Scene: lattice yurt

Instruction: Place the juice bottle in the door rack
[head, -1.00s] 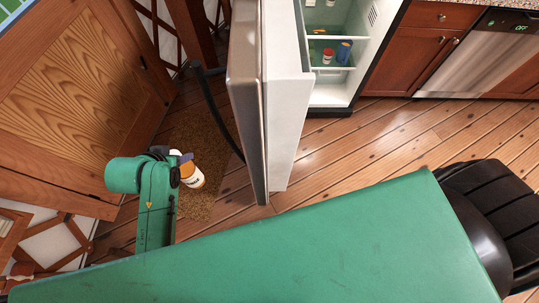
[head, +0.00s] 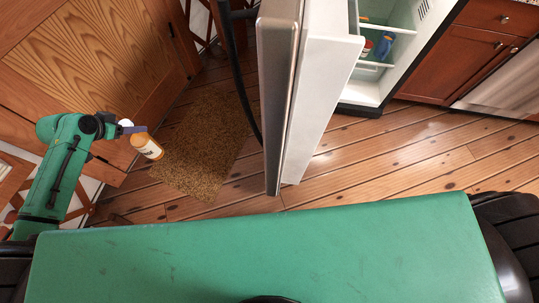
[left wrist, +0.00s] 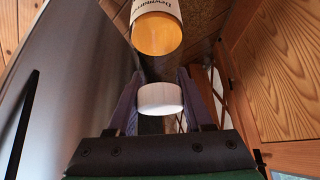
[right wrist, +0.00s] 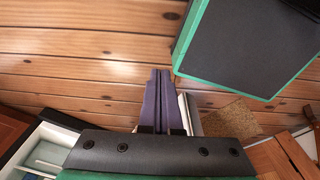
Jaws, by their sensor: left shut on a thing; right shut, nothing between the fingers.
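The juice bottle (head: 147,147), orange with a white label and cap, hangs tilted from my left gripper (head: 130,128) at the left of the head view. In the left wrist view, the left fingers (left wrist: 158,78) are shut around its white cap, with the orange and white body (left wrist: 157,28) beyond. The fridge door (head: 300,90) stands open, nearly edge-on, right of the bottle and well apart from it. The door rack on its inner side is hidden. My right gripper (right wrist: 155,100) is shut and empty in the right wrist view and out of the head view.
The open fridge (head: 395,50) holds a few items on its shelves. A brown mat (head: 205,150) lies on the plank floor between bottle and door. A wooden door (head: 90,60) stands at the left. Wooden cabinets (head: 470,50) stand at the right.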

